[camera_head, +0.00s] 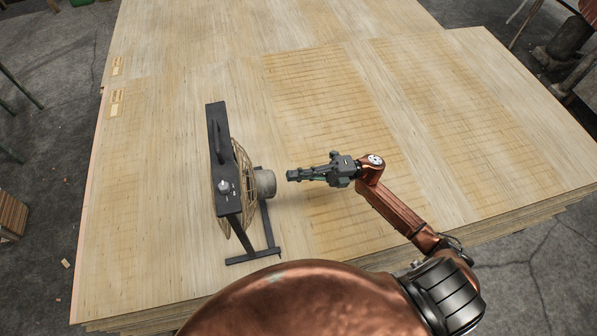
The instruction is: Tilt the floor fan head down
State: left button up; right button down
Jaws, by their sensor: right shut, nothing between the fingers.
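The floor fan (230,185) stands on the veneer stack, left of the middle of the view. It has a dark flat frame with a knob on it, a tan wire grille and a dark foot at its lower end. A pale grey round motor housing (265,183) sticks out on the fan's right side. My right gripper (292,175) is shut and empty. It points left at the motor housing, with a small gap between them in the picture. My left gripper is out of view.
The veneer stack (430,120) is wide and flat, with bare surface around the fan and my right arm. Its right and front edges drop to a grey concrete floor (60,130). A wooden crate (12,215) stands on the floor at the left.

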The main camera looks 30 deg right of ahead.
aim_at(251, 179)
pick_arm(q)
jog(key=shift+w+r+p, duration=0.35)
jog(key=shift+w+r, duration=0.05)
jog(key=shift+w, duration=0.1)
pick_arm(e)
jog(key=x, duration=0.9)
jog(key=shift+a+r, duration=0.1)
jog(key=shift+a, duration=0.3)
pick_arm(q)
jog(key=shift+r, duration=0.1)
